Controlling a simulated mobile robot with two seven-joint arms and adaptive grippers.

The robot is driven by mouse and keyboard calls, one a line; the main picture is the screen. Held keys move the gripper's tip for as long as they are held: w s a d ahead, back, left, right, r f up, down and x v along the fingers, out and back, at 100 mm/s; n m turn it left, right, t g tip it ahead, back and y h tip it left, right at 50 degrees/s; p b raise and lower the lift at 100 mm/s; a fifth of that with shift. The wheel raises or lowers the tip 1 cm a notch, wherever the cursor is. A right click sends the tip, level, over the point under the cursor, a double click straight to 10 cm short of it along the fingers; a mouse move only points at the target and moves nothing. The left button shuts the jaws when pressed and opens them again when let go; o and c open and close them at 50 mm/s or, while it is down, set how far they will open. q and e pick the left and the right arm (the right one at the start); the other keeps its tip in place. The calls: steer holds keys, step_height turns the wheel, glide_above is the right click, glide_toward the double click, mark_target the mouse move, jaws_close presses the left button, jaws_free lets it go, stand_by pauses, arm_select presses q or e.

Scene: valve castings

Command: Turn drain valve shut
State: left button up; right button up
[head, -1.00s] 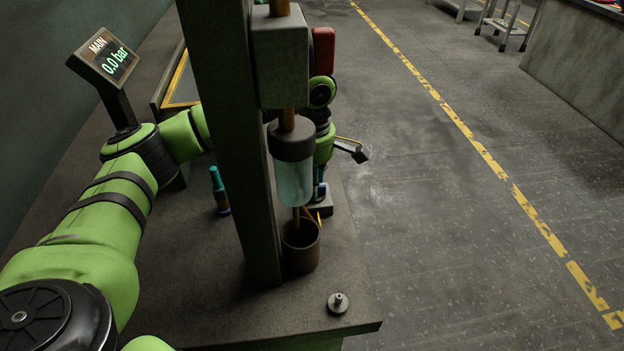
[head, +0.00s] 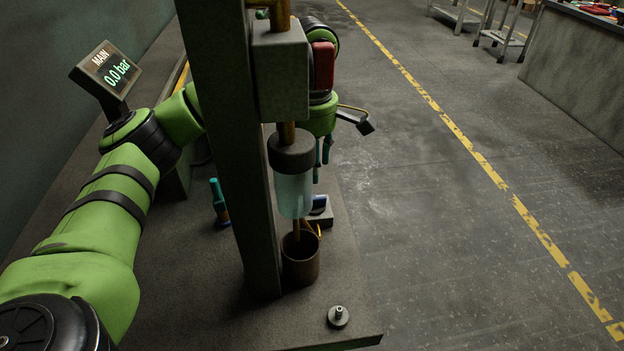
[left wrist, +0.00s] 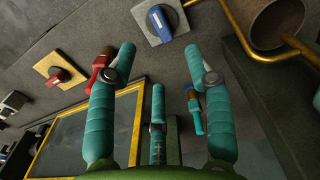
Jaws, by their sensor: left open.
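A valve with a dark hub and blue handle (left wrist: 161,21) sits on a pale square plate at the top of the left wrist view. It shows partly in the head view (head: 319,207), behind the brown cup (head: 301,260). No label names it as the drain valve. A yellow pipe (left wrist: 262,55) runs near the same cup (left wrist: 277,22). My left gripper (head: 322,158) points down above the blue handle, apart from it. In the left wrist view its teal fingers (left wrist: 161,68) are spread and empty. My right gripper is out of view.
A grey post (head: 232,150) with a clear cylinder (head: 293,193) stands in front of my left arm. A red-handled valve (left wrist: 60,76) sits on a yellow plate. A teal-handled tool (head: 219,201) stands behind the post. A display (head: 110,67) reads MAIN 0.0 bar.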

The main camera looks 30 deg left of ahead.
arm_select(q)
steer(key=shift+r, duration=1.75)
